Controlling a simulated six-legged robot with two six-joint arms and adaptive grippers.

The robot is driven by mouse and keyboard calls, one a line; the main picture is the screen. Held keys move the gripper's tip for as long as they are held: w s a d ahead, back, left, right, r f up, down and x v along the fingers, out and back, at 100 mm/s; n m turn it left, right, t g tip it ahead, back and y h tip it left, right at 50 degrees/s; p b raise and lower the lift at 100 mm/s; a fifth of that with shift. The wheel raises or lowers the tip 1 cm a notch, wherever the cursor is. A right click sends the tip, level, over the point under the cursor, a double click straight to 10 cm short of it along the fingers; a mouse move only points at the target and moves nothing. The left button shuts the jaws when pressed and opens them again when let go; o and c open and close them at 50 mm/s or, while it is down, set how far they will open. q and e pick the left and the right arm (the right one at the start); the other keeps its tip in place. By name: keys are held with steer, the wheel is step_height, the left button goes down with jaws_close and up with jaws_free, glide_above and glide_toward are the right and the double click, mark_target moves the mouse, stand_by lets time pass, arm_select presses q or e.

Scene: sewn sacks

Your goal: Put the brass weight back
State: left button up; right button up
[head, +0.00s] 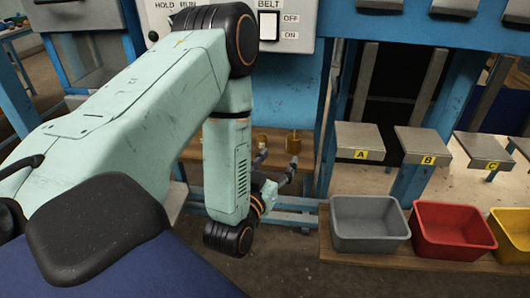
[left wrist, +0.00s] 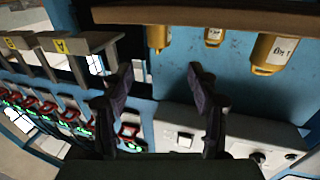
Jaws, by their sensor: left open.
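Brass weights stand on a wooden shelf (head: 190,152) on the blue frame. One brass weight (head: 293,142) shows clear in the head view, and another (head: 260,141) is partly behind my gripper. The left wrist view is upside down and shows three: a large labelled one (left wrist: 275,54), a small one (left wrist: 213,36) and one near the shelf's end (left wrist: 158,38). My left gripper (head: 278,163) is just in front of the shelf. Its fingers (left wrist: 160,76) are apart with nothing between them. I cannot tell which weight the task means. My right gripper is not in view.
A control panel (head: 340,20) with a belt switch is above the shelf. Metal platforms A (head: 360,138), B (head: 421,140) and C (head: 483,147) are to the right. Below them are grey (head: 368,240), red (head: 450,246) and yellow (head: 512,252) bins. My left arm hides part of the shelf.

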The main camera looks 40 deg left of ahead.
arm_select(q)
steer(key=s+d+f+m+g+h, duration=0.1)
steer(key=s+d+f+g, duration=0.15)
steer(key=f, duration=0.25)
steer(key=s+d+f+g+h, duration=0.2)
steer(key=s+f+g, duration=0.15)
steer(key=f, duration=0.25)
steer(key=s+d+f+m+g+h, duration=0.1)
steer(key=s+d+f+g, duration=0.2)
steer(key=s+f, duration=0.15)
steer(key=s+d+f+g, duration=0.1)
steer(key=s+f+g, duration=0.2)
steer(key=s, duration=0.6)
steer(key=s+d+f+g, duration=0.1)
steer(key=s+f+g, duration=0.2)
steer(key=s, duration=0.6)
steer(key=shift+s+d+f+m+g+h, duration=0.2)
steer(key=shift+d+f+m+g+h, duration=0.15)
steer(key=shift+g, duration=0.85)
steer(key=shift+r, duration=0.1)
